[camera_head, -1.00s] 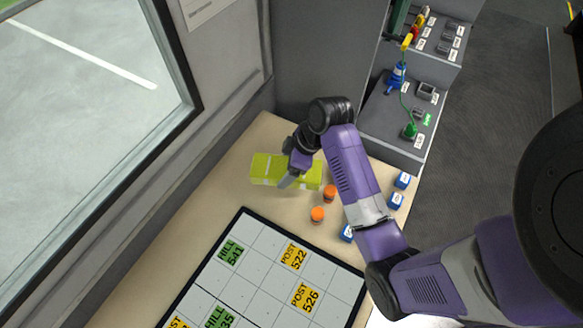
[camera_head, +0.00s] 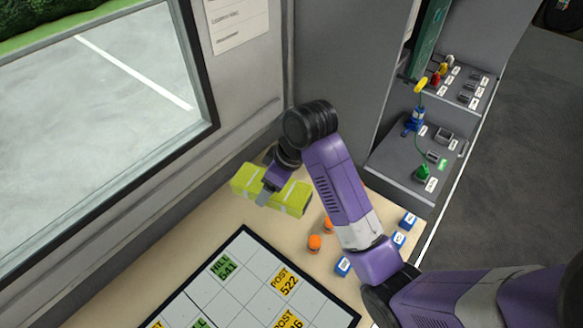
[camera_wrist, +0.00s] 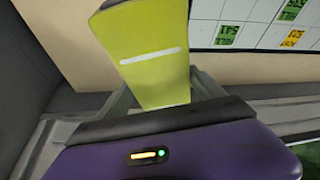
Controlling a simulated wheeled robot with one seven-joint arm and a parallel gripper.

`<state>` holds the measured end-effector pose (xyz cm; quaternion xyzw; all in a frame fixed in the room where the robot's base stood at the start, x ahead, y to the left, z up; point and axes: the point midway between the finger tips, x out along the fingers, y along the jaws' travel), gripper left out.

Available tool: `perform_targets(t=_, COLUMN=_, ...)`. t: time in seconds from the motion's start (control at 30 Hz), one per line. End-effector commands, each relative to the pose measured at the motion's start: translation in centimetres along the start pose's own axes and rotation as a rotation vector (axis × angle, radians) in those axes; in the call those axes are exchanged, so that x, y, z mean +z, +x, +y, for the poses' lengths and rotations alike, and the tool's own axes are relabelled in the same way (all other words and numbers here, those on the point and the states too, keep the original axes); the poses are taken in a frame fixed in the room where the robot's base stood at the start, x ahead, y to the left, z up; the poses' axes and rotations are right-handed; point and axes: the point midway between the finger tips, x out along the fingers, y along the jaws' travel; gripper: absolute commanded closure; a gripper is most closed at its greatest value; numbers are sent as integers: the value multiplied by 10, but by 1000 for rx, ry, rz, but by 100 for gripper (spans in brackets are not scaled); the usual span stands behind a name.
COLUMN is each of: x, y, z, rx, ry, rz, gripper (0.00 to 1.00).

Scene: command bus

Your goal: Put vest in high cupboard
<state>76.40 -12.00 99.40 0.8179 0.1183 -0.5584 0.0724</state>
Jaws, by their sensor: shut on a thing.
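The vest is a folded yellow-green bundle with pale stripes (camera_head: 289,197) at the far left end of the table in the head view. My gripper (camera_head: 268,190) is shut on it near its middle, and the vest looks raised above the table top. In the wrist view the vest (camera_wrist: 145,50) stands out between the gripper fingers (camera_wrist: 165,95) and hides part of the view beyond. I cannot make out the high cupboard in these frames.
The table (camera_head: 205,225) carries a white grid board (camera_head: 225,290) with tags, two orange pieces (camera_head: 314,242) and several blue blocks (camera_head: 343,266). A window (camera_head: 100,110) is at left. A grey stepped console (camera_head: 395,155) with plugs stands at right.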

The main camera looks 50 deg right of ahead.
Motion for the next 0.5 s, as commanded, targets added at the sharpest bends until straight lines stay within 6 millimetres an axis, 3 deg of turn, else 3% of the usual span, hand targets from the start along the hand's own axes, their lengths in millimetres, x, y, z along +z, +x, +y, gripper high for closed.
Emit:
perform_targets(t=0.03, x=5, y=30, z=-24, rx=6, ry=30, rz=-7, gripper=77)
perform_targets(t=0.2, x=15, y=80, z=-80, rx=64, ry=154, rz=-3, gripper=77)
perform_targets(t=0.33, x=22, y=98, z=-107, rx=97, ry=217, rz=10, gripper=77)
perform_targets(t=0.5, x=24, y=100, z=-120, rx=116, ry=251, rz=20, gripper=77)
